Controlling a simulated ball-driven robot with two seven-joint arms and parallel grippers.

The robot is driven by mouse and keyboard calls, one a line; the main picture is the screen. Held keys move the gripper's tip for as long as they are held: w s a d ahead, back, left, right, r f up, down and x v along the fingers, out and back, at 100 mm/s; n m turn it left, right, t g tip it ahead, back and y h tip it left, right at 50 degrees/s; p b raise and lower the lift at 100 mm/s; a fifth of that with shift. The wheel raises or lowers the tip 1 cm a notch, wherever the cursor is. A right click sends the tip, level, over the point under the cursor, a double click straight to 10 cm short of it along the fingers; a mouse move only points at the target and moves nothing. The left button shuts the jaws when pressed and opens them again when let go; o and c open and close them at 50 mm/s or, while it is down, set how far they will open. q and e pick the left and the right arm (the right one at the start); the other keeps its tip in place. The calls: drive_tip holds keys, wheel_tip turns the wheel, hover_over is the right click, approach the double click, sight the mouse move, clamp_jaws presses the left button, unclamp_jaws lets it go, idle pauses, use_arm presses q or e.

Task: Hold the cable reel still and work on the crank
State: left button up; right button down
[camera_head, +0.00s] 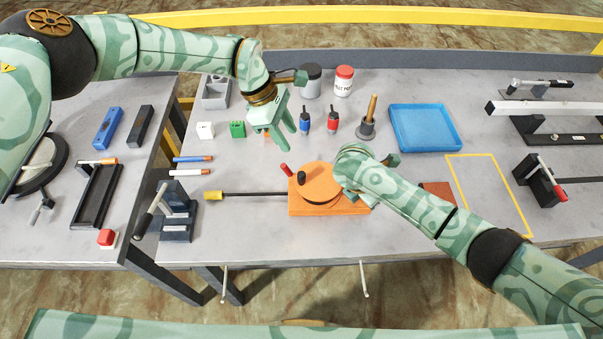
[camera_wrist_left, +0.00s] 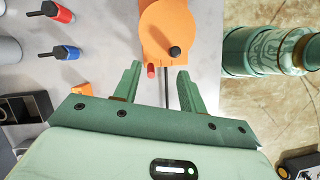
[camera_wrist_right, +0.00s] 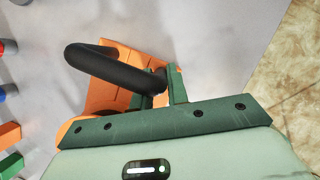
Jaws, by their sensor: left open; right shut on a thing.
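A black upright knob (camera_head: 301,177) stands near the disc's left edge. A small red grip (camera_head: 286,170) sticks out at the back left. In the right wrist view, my right gripper (camera_wrist_right: 161,92) is shut on a thick black bar handle (camera_wrist_right: 105,68) over the orange base. My left gripper (camera_head: 283,130) is open and empty, behind and left of the reel. In the left wrist view, the reel (camera_wrist_left: 166,28) and black knob (camera_wrist_left: 175,52) lie beyond its fingers.
A thin dark rod with a yellow end (camera_head: 213,195) runs left from the reel. A blue tray (camera_head: 425,128) lies at back right. The yellow-outlined area (camera_head: 480,157) is clear.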

sight(301, 173)
use_arm(q)
drive_tip(key=s+d+f, duration=0.1)
drive_tip(key=f, duration=0.2)
drive_tip(key=s+d+f+m, duration=0.1)
drive_tip(key=f, duration=0.3)
drive_tip(key=s+d+f+m+g, duration=0.1)
drive_tip(key=f, duration=0.3)
drive_tip(key=shift+s+d+f+y, duration=0.1)
drive_tip(key=shift+s+d+y, duration=0.2)
drive_tip(key=shift+s+d, duration=0.05)
clamp_jaws()
